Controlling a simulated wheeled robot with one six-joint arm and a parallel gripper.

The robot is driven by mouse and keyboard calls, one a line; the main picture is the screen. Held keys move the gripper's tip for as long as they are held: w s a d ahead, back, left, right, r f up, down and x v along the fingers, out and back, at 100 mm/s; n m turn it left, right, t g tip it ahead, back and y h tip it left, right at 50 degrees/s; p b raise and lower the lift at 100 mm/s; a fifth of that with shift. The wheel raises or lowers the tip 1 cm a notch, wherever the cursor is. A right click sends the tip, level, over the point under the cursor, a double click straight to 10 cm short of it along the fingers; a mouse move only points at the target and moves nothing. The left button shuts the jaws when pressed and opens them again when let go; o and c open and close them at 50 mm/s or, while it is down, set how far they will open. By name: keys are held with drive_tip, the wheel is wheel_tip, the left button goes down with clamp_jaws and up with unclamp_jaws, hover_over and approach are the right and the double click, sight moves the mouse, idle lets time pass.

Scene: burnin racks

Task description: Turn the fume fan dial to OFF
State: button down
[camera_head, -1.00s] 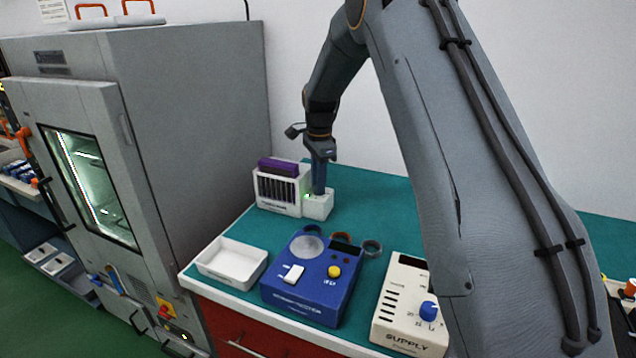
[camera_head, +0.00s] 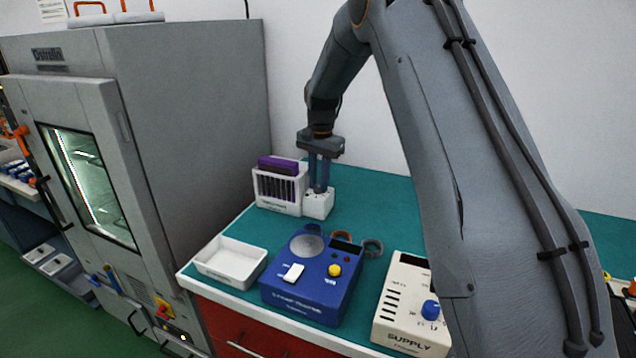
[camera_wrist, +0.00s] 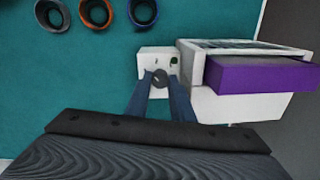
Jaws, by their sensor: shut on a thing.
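A small white box (camera_head: 318,206) stands on the teal bench top beside a white rack. In the wrist view the box (camera_wrist: 148,55) carries a round dark grey dial (camera_wrist: 160,76) on its top face. My gripper (camera_head: 319,188) points straight down over the box, and its two blue-grey fingers (camera_wrist: 161,86) are closed around the dial from both sides. A small dark green lamp (camera_wrist: 174,60) sits near the dial and looks unlit. The dial's pointer and the markings are too small or hidden to read.
The white rack (camera_head: 277,207) with purple-topped pieces stands close beside the box. A white tray (camera_head: 230,275), a blue instrument (camera_head: 300,312) and a cream supply unit (camera_head: 395,330) stand nearer. Several rings (camera_wrist: 96,12) lie on the bench. A grey oven cabinet (camera_head: 200,100) stands left.

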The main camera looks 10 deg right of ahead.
sight(319, 185)
drive_tip(key=n, duration=0.6)
drive_tip(key=shift+w+b, duration=0.1)
drive_tip(key=shift+b, duration=0.3)
drive_tip(key=n, duration=0.6)
drive_tip(key=shift+r+n+b, duration=0.1)
drive_tip(key=shift+n+b, duration=0.2)
drive_tip(key=shift+n, duration=0.1)
drive_tip(key=c, duration=1.8)
unclamp_jaws()
drive_tip(key=r+b, duration=0.1)
drive_tip(key=r, duration=0.3)
drive_tip(key=r+b, duration=0.1)
drive_tip(key=r, duration=0.2)
drive_tip(key=shift+w+d+r, duration=0.1)
drive_tip(key=shift+d+r, duration=0.1)
drive_tip(key=shift+r, duration=0.2)
